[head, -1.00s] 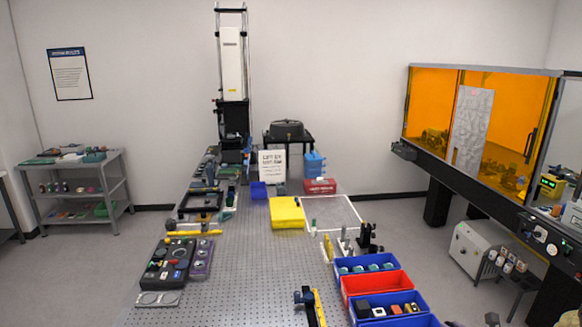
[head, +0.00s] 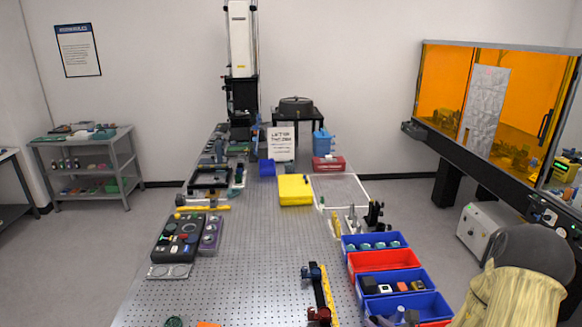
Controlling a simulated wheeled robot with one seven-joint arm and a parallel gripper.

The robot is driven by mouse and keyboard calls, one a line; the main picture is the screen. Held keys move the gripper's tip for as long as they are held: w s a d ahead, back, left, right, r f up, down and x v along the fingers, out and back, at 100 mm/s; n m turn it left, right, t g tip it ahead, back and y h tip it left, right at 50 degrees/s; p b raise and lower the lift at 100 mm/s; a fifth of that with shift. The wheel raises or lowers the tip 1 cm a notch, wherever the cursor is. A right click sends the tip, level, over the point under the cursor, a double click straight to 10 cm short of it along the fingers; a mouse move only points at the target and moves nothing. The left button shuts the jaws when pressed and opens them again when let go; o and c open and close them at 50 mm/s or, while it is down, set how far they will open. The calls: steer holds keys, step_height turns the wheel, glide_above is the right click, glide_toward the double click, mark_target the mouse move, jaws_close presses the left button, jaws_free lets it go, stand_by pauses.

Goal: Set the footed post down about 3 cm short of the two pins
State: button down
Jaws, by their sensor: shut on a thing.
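My gripper is not in view, so what it holds cannot be seen. A cream and dark grey part of my own arm fills the lower right corner of the head view. I cannot make out the footed post or the two pins with certainty. Several small upright posts stand at the right side of the perforated table (head: 240,265), among them a black one (head: 375,214) and a pale metal one (head: 351,220). Which of these, if any, belong to the task is too small to tell.
Blue (head: 425,303) and red (head: 384,262) bins line the table's right edge. A rail with a yellow strip (head: 326,292) lies near the front. The table's middle is clear.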

step_height(320, 180, down, 12)
steer(key=b, duration=1.1)
steer(key=shift+w, duration=0.2)
steer(key=shift+w+d, duration=0.1)
steer(key=shift+r, duration=0.15)
steer(key=shift+s, duration=0.25)
